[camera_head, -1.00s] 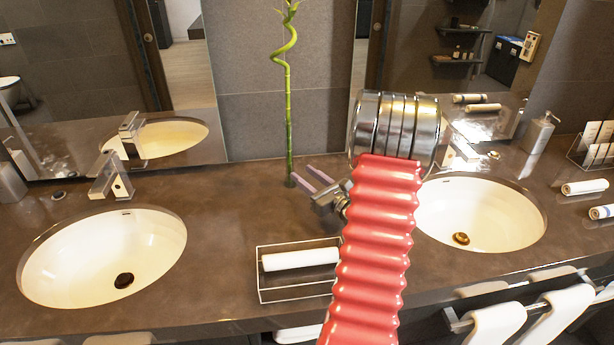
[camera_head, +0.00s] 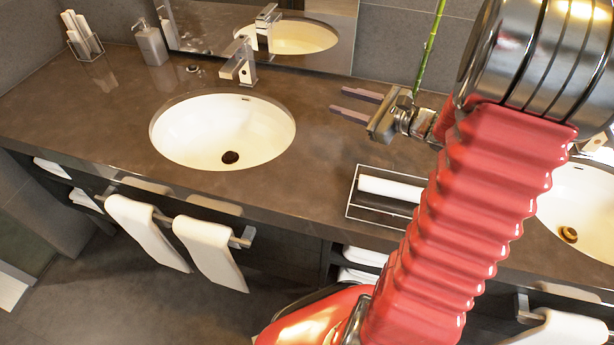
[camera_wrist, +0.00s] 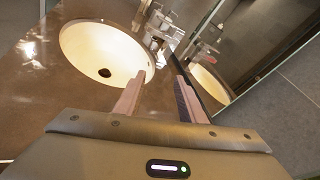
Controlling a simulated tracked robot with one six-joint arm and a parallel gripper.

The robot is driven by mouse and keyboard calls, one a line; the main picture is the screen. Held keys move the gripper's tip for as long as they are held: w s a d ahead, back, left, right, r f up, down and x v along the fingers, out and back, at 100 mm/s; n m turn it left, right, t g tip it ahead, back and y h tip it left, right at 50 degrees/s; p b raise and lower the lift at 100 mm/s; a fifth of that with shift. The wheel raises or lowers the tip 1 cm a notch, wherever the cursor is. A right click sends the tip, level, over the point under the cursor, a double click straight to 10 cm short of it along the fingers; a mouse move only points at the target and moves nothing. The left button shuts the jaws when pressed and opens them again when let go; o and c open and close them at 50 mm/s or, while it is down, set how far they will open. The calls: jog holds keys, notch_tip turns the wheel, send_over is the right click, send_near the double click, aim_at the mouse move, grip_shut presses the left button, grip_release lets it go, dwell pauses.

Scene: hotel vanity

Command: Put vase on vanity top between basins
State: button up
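A thin green bamboo stalk (camera_head: 431,45) rises at the back of the vanity top (camera_head: 310,170), between the left basin (camera_head: 225,130) and the right basin (camera_head: 588,205). Its lower end is hidden behind my gripper, and I cannot make out a vase body. My gripper (camera_head: 340,101) is over the vanity top, left of the stalk, pointing toward the left basin. Its two fingers are apart with nothing between them. In the wrist view my gripper (camera_wrist: 158,88) also shows open and empty, with the left basin (camera_wrist: 105,52) beyond the fingers.
A wire tray with a rolled white towel (camera_head: 390,188) sits at the front between the basins. The mirror (camera_head: 290,35) lies behind. The far left top is clear.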

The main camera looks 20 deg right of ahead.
jog(key=s+a+r+n+g+y, duration=0.1)
jog(key=s+a+n+g, duration=0.4)
jog(key=a, duration=0.5)
jog(key=s+a+r+n+g, duration=0.1)
jog(key=s+a+n+g, duration=0.2)
jog(key=s+a+n, duration=0.5)
jog(key=s+a+r+n+h, duration=0.2)
jog(key=s+n+h, duration=0.5)
jog(key=n, duration=0.6)
jog(key=shift+s+a+r+h, duration=0.2)
jog(key=shift+s+r+h, duration=0.2)
jog(key=shift+s+r, duration=0.35)
jog(key=shift+s+f, duration=0.1)
